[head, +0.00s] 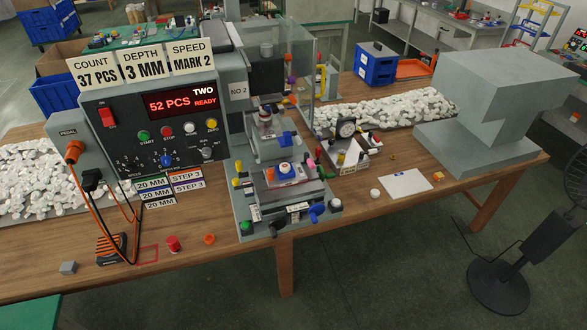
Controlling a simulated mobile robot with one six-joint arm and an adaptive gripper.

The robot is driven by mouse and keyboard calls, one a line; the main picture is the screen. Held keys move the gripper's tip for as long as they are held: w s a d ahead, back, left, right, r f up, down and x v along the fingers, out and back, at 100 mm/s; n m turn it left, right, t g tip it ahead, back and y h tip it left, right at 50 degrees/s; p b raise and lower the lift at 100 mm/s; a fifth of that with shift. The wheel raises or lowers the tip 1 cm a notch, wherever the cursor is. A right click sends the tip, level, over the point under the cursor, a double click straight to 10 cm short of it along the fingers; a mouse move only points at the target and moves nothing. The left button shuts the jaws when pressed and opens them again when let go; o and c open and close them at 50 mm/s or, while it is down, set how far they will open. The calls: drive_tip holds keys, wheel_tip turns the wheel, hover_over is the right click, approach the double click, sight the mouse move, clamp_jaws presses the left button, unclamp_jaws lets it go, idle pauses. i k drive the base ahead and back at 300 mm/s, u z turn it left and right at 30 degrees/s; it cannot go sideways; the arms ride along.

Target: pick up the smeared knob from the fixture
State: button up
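The pad printer (165,120) stands on the wooden bench, with its fixture stage on its right side. My gripper is not in view.
A white card (407,184) and a white ball (375,193) lie right of the fixture. A dial gauge stand (346,145) is behind them. A red button-like part (173,244) and an orange ring (209,239) lie front left. A large grey block (495,95) stands at right.

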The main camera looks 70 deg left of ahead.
sight(284, 168)
drive_tip(key=i, duration=2.3)
drive_tip(key=u, duration=0.3)
drive_tip(key=k, duration=0.15)
drive_tip(key=u, duration=2.55)
